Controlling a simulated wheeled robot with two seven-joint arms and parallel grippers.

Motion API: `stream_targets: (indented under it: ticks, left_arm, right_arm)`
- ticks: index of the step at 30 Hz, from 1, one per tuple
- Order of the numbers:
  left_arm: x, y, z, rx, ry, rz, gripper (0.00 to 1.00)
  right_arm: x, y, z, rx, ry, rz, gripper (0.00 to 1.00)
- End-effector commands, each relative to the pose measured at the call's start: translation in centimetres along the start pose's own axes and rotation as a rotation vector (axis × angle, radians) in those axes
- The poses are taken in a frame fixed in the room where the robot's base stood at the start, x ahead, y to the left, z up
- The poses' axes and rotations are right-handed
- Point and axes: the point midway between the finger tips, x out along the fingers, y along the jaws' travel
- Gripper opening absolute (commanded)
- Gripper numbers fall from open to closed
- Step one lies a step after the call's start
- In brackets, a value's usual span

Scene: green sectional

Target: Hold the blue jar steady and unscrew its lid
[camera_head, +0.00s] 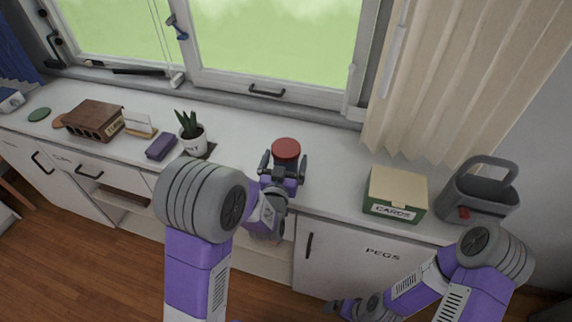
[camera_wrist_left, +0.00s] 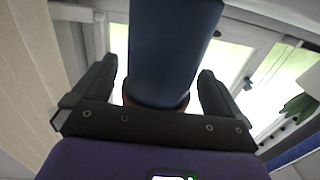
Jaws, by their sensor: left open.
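The blue jar (camera_wrist_left: 172,50) shows large in the left wrist view, between the two fingers of my left gripper (camera_wrist_left: 155,92). A gap shows on each side of the jar, so the fingers are apart from it. Its red lid (camera_head: 286,149) shows from above in the head view, on the counter near the window; the jar's body is mostly hidden there. My left gripper (camera_head: 284,165) is open around the jar from the front. My right gripper (camera_head: 338,307) is low at the bottom, in front of the cabinet, away from the jar; its jaws are too small to read.
On the white counter (camera_head: 335,178), a potted plant (camera_head: 193,137), a purple block (camera_head: 161,146) and a brown box (camera_head: 93,120) stand left of the jar. A green and cream cards box (camera_head: 395,193) and a grey caddy (camera_head: 480,195) stand to the right. Counter beside the jar is clear.

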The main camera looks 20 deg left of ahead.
Motion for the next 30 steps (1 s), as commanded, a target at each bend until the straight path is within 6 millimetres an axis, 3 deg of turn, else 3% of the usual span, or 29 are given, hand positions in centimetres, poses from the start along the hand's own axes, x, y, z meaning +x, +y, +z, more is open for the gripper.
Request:
stream_targets:
  ticks: [7, 18, 25, 30]
  left_arm:
    - [0.2, 0.0, 0.0, 0.0, -0.001, 0.0, 1.0]
    - [0.2, 0.0, 0.0, 0.0, 0.001, 0.0, 0.46]
    - [0.2, 0.0, -0.3, -0.001, 0.002, 0.0, 0.46]
    - [0.2, 0.0, -2.7, -0.004, 0.006, 0.0, 0.46]
  right_arm:
    - [0.0, 0.0, 0.0, 0.0, 0.0, 0.0, 1.0]
    - [0.0, 0.0, 0.0, 0.0, 0.0, 0.0, 1.0]
    - [-0.1, 0.0, 0.0, 0.0, 0.0, 0.0, 1.0]
    - [-0.9, -0.3, 0.1, 0.0, 0.0, 0.0, 1.0]
